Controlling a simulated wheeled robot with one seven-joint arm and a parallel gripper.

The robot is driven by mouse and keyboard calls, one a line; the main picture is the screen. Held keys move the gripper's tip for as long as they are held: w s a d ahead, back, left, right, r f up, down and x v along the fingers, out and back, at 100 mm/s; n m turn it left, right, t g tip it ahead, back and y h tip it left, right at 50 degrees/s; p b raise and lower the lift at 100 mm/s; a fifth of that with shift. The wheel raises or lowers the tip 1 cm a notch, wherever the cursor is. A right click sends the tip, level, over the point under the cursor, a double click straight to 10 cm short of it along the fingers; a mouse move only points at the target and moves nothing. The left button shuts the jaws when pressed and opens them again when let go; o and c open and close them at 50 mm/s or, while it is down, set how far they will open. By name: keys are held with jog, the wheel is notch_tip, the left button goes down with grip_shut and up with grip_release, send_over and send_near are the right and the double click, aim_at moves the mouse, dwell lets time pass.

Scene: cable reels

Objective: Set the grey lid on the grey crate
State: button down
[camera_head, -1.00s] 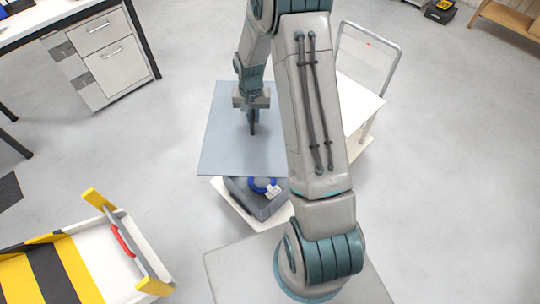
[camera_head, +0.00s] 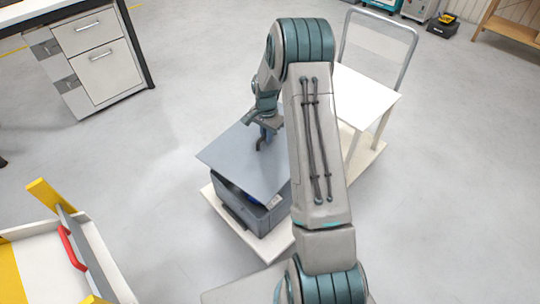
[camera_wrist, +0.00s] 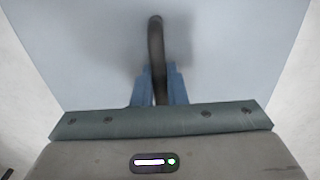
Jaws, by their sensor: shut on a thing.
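The grey lid (camera_head: 228,160) is a flat blue-grey sheet. In the head view it is turned askew over the grey crate (camera_head: 236,205), covering most of its opening. I cannot tell whether the lid touches the rim. My gripper (camera_head: 264,140) is above the lid's middle, shut on its dark handle. In the wrist view the blue fingers (camera_wrist: 160,82) hold the curved dark handle (camera_wrist: 155,40), with the lid (camera_wrist: 220,45) filling most of the picture behind. My arm hides the lid's right side.
The crate stands on a pale low platform (camera_head: 262,250), with a white table (camera_head: 362,97) and a metal push handle (camera_head: 411,50) behind right. A white cart with a red handle (camera_head: 73,248) is at lower left. A drawer cabinet (camera_head: 95,60) stands upper left. Floor between is clear.

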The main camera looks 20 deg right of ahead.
jog(key=shift+m, duration=0.9)
jog(key=f+b, duration=0.1)
jog(key=f, duration=0.1)
jog(key=d+f+b, duration=0.1)
jog(key=f, duration=0.1)
jog(key=w+f+b, duration=0.1)
jog(key=f+b, duration=0.1)
jog(key=shift+d+f, duration=0.1)
jog(key=shift+d, duration=0.3)
jog(key=shift+f, duration=0.1)
notch_tip(320, 180, down, 7)
jog(key=b, duration=0.5)
jog(key=shift+a+f, duration=0.1)
jog(key=shift+f, duration=0.5)
jog(key=c, duration=1.4)
grip_release()
jog(key=shift+o, duration=0.2)
